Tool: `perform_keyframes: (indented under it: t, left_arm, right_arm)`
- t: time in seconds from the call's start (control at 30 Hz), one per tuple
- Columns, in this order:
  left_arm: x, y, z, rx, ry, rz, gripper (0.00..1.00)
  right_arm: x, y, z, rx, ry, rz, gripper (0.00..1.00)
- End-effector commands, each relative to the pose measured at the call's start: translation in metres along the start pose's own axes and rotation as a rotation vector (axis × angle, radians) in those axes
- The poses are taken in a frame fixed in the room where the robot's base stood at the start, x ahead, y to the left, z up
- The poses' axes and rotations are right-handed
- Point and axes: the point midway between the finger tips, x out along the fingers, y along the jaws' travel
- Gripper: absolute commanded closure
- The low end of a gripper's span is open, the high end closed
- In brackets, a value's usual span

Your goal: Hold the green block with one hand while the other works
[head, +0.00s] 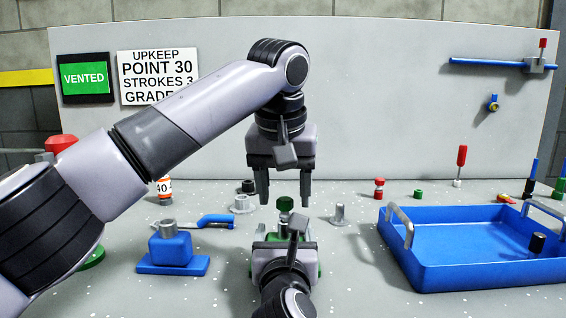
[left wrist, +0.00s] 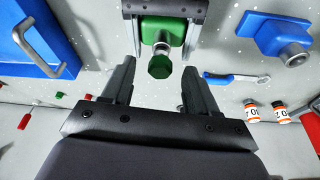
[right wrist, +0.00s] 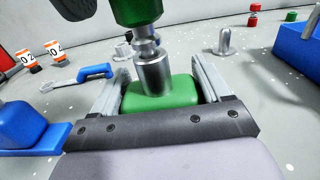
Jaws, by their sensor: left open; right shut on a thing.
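The green block (right wrist: 182,92) stands on the table between the fingers of my right gripper (right wrist: 158,78), which is shut on its sides. A silver fitting (right wrist: 153,72) rises from the block and carries a dark green cap (head: 286,203). The cap also shows in the left wrist view (left wrist: 160,67). In the head view my right gripper hides most of the block. My left gripper (head: 284,198) points down above the block, open and empty. Its fingers are on either side of the cap's line, apart from it.
A blue tray (head: 470,277) with metal handles stands at the right. A blue block with a silver fitting (head: 170,248) and a blue-handled tool (head: 215,220) lie left. A silver post (head: 339,216), a silver nut (head: 241,205) and a red-topped part (head: 379,188) stand nearby.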

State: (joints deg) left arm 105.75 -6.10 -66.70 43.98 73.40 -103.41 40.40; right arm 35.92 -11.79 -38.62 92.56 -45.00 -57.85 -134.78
Motion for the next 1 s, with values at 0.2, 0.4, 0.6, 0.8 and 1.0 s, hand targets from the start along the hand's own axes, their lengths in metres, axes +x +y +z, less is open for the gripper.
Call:
perform_keyframes:
  t: [0.2, 0.4, 0.6, 0.8, 1.0]
  left_arm:
    - [0.033, -0.001, 0.0, 0.0, -0.001, 0.0, 0.42]
    - [0.045, 0.0, 0.0, 0.001, 0.0, 0.001, 0.42]
    - [0.047, 0.0, 0.0, 0.001, 0.0, 0.001, 0.42]
    - [0.046, 0.0, 0.0, 0.001, 0.0, 0.001, 0.81]
    - [0.046, 0.0, 0.0, -0.002, 0.001, 0.0, 1.0]
  right_arm:
    - [0.0, 0.0, -0.002, -0.001, 0.005, 0.0, 0.72]
    - [0.0, 0.0, -0.002, -0.001, 0.005, 0.0, 0.72]
    - [0.0, 0.0, -0.002, -0.001, 0.005, 0.0, 0.72]
    - [0.0, 0.0, -0.002, -0.001, 0.005, 0.0, 0.72]
    - [0.0, 0.0, -0.002, -0.001, 0.005, 0.0, 0.72]
